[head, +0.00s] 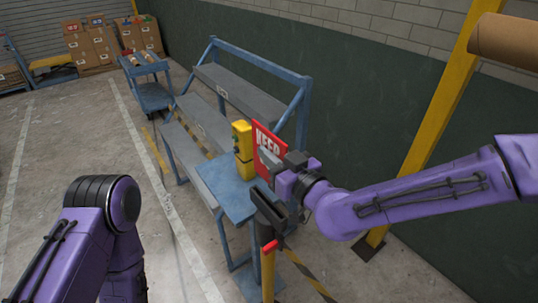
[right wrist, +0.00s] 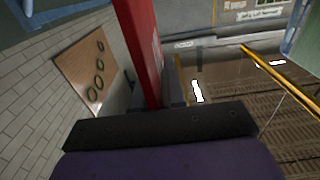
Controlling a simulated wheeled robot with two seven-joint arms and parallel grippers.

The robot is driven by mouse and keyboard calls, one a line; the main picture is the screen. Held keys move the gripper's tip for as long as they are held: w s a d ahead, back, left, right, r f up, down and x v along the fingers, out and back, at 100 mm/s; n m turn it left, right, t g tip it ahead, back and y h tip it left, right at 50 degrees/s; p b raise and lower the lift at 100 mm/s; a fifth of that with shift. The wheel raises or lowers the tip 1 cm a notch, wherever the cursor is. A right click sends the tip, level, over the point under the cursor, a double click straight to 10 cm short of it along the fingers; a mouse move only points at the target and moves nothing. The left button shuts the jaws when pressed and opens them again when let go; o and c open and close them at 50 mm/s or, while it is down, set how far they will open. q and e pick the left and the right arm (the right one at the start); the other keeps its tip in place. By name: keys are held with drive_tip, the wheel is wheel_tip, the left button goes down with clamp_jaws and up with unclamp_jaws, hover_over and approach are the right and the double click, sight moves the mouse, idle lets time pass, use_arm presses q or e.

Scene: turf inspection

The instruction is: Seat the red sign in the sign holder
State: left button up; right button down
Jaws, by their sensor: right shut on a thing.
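The red sign (head: 265,141) with white lettering is upright in the head view, in front of a yellow device on the blue workbench. My right gripper (head: 277,161) is shut on the sign near its lower edge. In the right wrist view the red sign (right wrist: 138,45) shows nearly edge-on as a tall strip above the dark gripper body. The sign holder appears to be the black slotted head (head: 268,210) on a yellow post, below and slightly left of my right gripper. The sign is above the holder and apart from it. My left arm shows at lower left, but its gripper is out of view.
The blue workbench (head: 226,190) with grey shelves stands just behind the post. The yellow device (head: 243,150) is close beside the sign. A striped belt (head: 308,275) runs from the post to lower right. A yellow column (head: 432,120) stands at right. Floor at left is open.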

drive_tip(key=shift+s+r, duration=0.1)
drive_tip(key=shift+s, duration=0.1)
wheel_tip(320, 180, down, 6)
drive_tip(key=b, duration=0.5)
drive_tip(key=shift+a+r, duration=0.1)
drive_tip(key=shift+a, duration=0.05)
drive_tip(key=shift+b, duration=0.45)
idle(1.0)
drive_tip(key=shift+f+b, duration=2.4)
drive_tip(key=shift+f, duration=0.2)
drive_tip(key=c, duration=1.1)
unclamp_jaws()
